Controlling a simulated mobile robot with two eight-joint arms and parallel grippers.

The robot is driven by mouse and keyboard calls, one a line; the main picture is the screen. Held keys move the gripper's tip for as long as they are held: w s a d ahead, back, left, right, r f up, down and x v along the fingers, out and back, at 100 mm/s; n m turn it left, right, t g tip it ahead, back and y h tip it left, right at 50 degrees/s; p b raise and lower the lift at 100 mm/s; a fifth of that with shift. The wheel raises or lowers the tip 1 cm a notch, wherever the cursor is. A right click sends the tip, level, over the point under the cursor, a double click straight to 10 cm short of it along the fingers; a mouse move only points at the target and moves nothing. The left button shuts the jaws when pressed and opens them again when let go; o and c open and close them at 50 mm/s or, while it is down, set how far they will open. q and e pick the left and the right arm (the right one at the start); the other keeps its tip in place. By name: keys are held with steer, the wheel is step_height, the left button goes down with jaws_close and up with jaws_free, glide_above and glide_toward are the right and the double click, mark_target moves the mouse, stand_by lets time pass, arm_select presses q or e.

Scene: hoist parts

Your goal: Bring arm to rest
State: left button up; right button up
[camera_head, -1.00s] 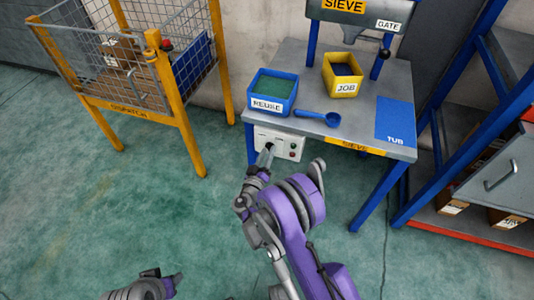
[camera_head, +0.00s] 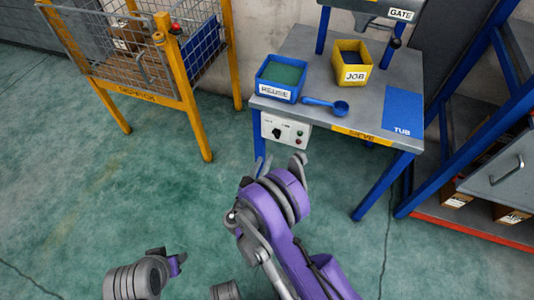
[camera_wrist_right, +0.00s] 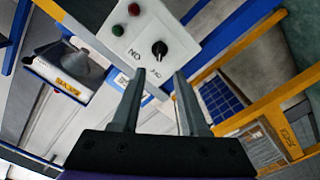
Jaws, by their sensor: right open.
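My right gripper (camera_wrist_right: 160,72) is open and empty in the right wrist view, its two dark fingers apart. Beyond its fingertips is the white control box (camera_wrist_right: 145,30) with a black knob and a red and a green button. In the head view my purple right arm is folded at the lower middle, in front of the sieve table.
The sieve table (camera_head: 360,112) holds a blue REUSE bin (camera_head: 278,91), a yellow JOB bin (camera_head: 352,77), a blue scoop (camera_head: 328,104) and a blue TUB mat (camera_head: 403,108). A yellow mesh cage (camera_head: 125,92) stands left, a blue rack (camera_head: 470,108) right.

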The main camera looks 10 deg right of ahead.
steer(key=shift+s+a, duration=0.1)
steer(key=shift+s, duration=0.05)
stand_by(0.4)
steer(key=s+d+r+m+g+y, duration=0.1)
steer(key=s+d+r+g, duration=0.3)
steer(key=d, duration=0.1)
steer(key=s+d+r+g+y, duration=0.2)
steer(key=s+d+r+g, duration=0.15)
steer(key=d, duration=0.25)
steer(key=s+a+r+g+y, duration=0.2)
steer(key=s+y, duration=0.2)
steer(key=s, duration=0.6)
steer(key=s+a+r+g+y, duration=0.1)
steer(key=s+a+r+y, duration=0.15)
steer(key=s, duration=0.75)
arm_select(q)
step_height(320, 180, up, 23)
steer(key=w+t+p, duration=0.1)
steer(key=p, duration=1.9)
steer(key=shift+w+f, duration=0.2)
steer(key=shift+w, duration=0.1)
arm_select(e)
step_height(320, 180, up, 21)
steer(key=w, duration=0.1)
steer(key=shift+w+d+r+t, duration=0.15)
steer(key=shift+w+t, duration=0.2)
steer(key=shift+t, duration=0.1)
